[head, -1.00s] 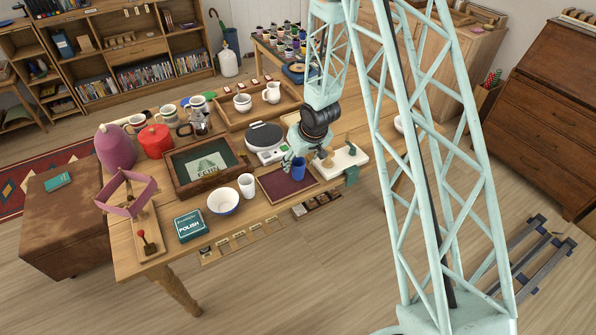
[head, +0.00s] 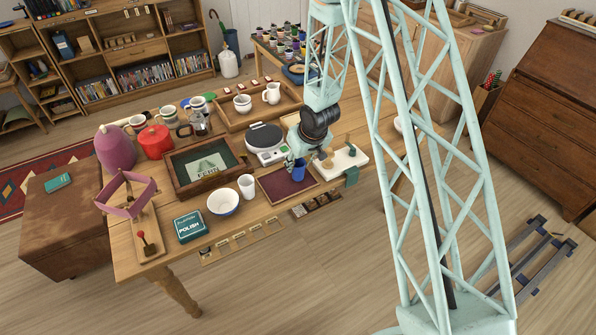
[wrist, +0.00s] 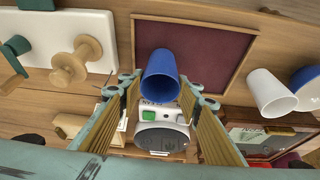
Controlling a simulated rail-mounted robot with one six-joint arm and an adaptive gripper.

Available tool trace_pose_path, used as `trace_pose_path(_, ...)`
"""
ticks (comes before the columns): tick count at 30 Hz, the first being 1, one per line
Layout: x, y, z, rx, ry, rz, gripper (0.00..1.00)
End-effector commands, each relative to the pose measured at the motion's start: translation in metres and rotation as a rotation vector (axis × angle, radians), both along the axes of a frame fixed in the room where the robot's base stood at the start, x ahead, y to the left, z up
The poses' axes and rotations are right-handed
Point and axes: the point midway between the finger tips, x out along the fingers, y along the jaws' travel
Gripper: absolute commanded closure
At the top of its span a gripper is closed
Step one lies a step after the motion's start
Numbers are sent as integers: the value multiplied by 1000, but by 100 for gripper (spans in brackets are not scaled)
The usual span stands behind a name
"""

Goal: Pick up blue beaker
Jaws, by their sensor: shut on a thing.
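The blue beaker (head: 298,171) is at the maroon-lined tray (head: 278,186) near the table's front edge. In the wrist view the beaker (wrist: 160,72) sits between the two fingertips of my gripper (wrist: 161,88), with its open rim towards the camera. My gripper (head: 291,165) is shut on the beaker. I cannot tell whether the beaker's base touches the tray or is slightly above it.
A white cup (head: 247,186) and a white bowl (head: 222,202) stand left of the tray. A white board (head: 350,158) with wooden pieces lies to the right. A scale (head: 266,142) is behind. A slotted wooden box (head: 315,207) is in front.

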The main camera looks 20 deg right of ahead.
Motion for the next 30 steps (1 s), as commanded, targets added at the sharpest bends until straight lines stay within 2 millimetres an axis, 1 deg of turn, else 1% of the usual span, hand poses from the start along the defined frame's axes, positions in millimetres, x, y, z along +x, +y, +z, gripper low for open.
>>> trace_pose_path(11, 0, 0, 2, 0, 0, 0, 78)
trace_pose_path(19, 0, 0, 15, 1, -1, 1, 78)
trace_pose_path(29, 0, 0, 38, 1, -1, 1, 78)
trace_pose_path(30, -4, 0, 36, 1, 1, 0, 78)
